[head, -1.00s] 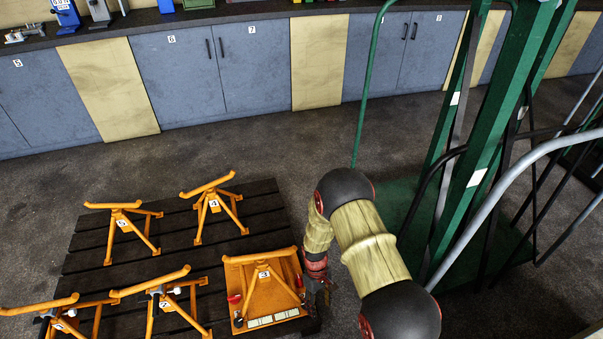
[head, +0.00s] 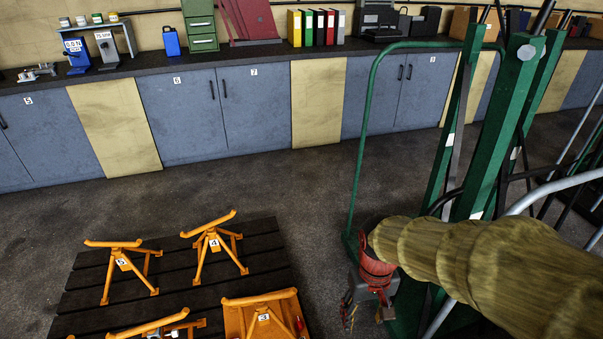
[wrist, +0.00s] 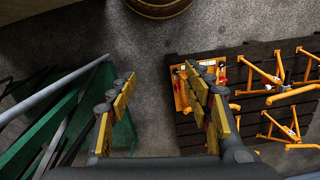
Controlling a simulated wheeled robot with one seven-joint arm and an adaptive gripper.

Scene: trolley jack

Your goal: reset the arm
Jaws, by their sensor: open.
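My gripper (head: 364,308) hangs fingers down to the right of the dark slatted pallet, in front of the green metal frame. In the wrist view my gripper (wrist: 160,80) has its two yellow-padded fingers wide apart, with only floor between them. It is open and holds nothing. My tan-sleeved arm reaches in from the right edge of the head view and hides part of the frame's lower end.
Orange numbered stands, such as stand 4 (head: 213,243) and stand 5 (head: 122,262), are on the pallet (head: 262,262). The green frame (head: 497,130) rises close beside my arm. Blue cabinets (head: 190,112) line the back wall. The floor before them is clear.

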